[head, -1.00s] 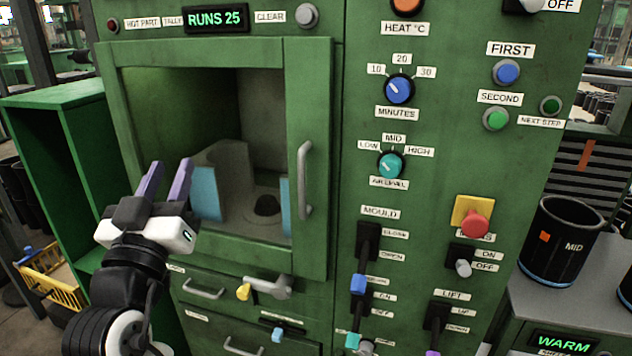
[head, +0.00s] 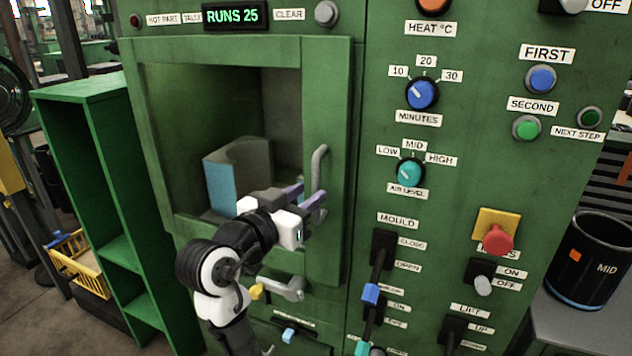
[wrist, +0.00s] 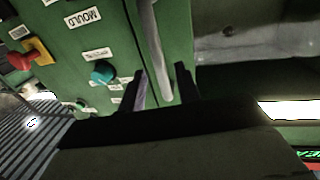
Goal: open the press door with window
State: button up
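The press door with window (head: 328,110) is a green framed door on the press front, and it looks shut. Its grey vertical bar handle (head: 319,180) is on the right side of the frame. Through the window I see a grey and blue mould block (head: 237,172). My gripper (head: 310,199) is at the lower part of the handle, its purple-lined fingers apart. In the wrist view, the handle (wrist: 155,60) runs down between the two open fingertips (wrist: 160,85). I cannot tell whether either finger touches it.
Below the door are a grey latch lever (head: 285,289) and a yellow knob (head: 257,291). Right of the door is a control panel with a mould lever (head: 381,248) and a red stop button (head: 497,239). An open green shelf (head: 95,180) stands at the left.

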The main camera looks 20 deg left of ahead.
aim_at(314, 189)
jog(key=shift+p+x, duration=0.3)
jog(key=shift+x, duration=1.7)
grip_shut()
